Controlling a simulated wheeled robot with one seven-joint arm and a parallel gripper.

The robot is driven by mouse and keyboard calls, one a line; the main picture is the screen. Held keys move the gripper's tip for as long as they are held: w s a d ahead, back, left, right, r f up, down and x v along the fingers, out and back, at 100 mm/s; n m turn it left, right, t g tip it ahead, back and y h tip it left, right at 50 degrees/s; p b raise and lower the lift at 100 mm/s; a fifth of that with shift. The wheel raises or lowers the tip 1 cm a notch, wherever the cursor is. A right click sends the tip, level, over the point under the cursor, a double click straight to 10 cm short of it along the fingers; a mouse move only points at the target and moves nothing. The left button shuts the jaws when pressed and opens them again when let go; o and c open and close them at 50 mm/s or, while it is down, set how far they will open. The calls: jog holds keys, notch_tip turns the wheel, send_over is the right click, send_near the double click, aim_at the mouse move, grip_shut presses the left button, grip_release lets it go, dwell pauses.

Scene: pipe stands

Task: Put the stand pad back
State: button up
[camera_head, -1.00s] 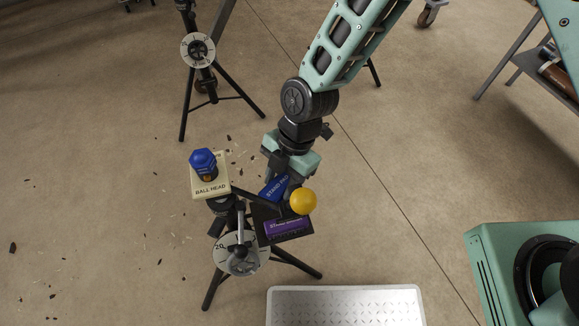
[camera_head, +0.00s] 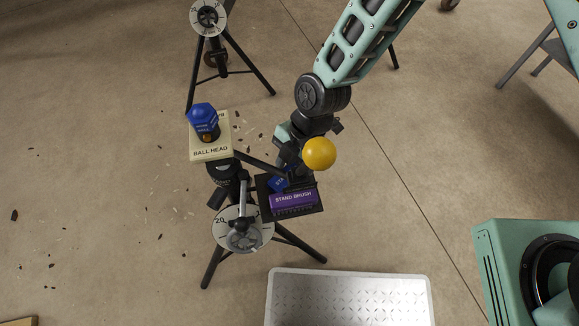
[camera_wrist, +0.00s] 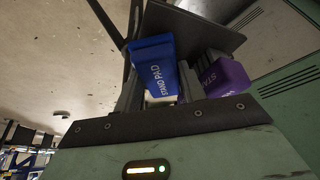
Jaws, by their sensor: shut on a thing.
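The blue stand pad (camera_head: 278,183) is a block with white lettering, partly hidden by my gripper and arm in the head view. My gripper (camera_head: 290,169) is shut on it, over the back part of the dark square tray (camera_head: 264,208) on the tripod stand. In the wrist view the stand pad (camera_wrist: 154,66) is between my fingers, with the tray's dark plate (camera_wrist: 192,27) behind it. The purple stand brush (camera_head: 293,199) lies on the front of the tray, and it also shows right of the pad in the wrist view (camera_wrist: 229,77). I cannot tell whether the pad touches the tray.
A yellow ball (camera_head: 319,153) covers part of my wrist in the head view. A cream ball head platform (camera_head: 211,150) with a blue-topped object (camera_head: 203,117) is left of the tray. A numbered dial (camera_head: 243,229) sits below. A metal-topped platform (camera_head: 348,298) and green machine (camera_head: 530,270) are nearby.

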jog(key=shift+f, duration=0.35)
dwell(0.5)
jog(key=o, duration=0.6)
jog(key=o, duration=0.5)
jog(key=shift+o, duration=0.2)
jog(key=shift+p+v, duration=2.5)
jog(key=shift+v, duration=1.05)
